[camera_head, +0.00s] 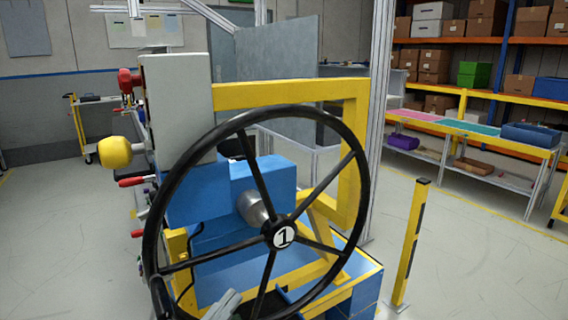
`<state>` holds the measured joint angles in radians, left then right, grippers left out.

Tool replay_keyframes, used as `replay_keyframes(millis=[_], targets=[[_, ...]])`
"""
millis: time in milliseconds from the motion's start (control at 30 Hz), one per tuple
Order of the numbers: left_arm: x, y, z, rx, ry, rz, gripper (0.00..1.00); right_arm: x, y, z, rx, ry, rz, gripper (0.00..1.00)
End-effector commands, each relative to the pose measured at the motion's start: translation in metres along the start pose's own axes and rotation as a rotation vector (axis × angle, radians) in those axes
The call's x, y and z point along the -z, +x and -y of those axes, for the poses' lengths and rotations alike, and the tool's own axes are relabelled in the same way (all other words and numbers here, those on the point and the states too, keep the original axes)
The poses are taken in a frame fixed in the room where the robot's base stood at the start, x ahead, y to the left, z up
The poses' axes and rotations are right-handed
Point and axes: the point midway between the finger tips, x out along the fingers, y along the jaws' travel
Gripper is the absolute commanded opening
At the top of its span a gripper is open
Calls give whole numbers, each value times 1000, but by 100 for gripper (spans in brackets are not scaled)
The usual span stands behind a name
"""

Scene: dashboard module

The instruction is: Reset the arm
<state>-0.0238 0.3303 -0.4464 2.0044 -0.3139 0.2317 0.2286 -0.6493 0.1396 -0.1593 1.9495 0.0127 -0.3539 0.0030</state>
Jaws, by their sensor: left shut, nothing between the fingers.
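A large black handwheel (359,190) with several spokes and a hub marked "1" (282,236) fills the middle of the head view. It is mounted by a metal shaft on a blue housing. Grey parts of what looks like my left gripper (226,303) show at the bottom edge, low by the wheel's lower rim. It is shut and empty. Most of it is cut off by the frame, and whether it touches the rim cannot be told. My right gripper is not in view.
A yellow frame (290,92) stands behind the wheel. A yellow post (411,240) stands to the right. A yellow knob (115,152) and red handles stick out at left. Shelves with boxes line the back right. Floor is clear at far left and right.

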Motion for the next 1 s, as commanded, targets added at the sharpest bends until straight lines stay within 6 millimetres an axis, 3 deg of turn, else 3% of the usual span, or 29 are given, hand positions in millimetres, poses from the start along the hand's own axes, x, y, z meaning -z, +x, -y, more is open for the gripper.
replay_keyframes(millis=[100,167,300,400,500,600,700,1000], targets=[[-62,-46,-3,104,-102,258,0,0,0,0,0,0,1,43],[-90,-74,-8,146,-150,389,0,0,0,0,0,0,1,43],[-145,-154,-29,222,-261,698,0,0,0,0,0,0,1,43],[-169,-211,-49,253,-331,888,0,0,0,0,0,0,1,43],[-180,-255,-66,269,-384,1029,0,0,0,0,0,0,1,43],[-185,-282,-78,276,-417,1111,0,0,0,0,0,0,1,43],[-186,-294,-82,279,-431,1149,0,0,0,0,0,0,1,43],[-186,-295,-83,278,-432,1153,0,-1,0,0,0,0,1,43]])
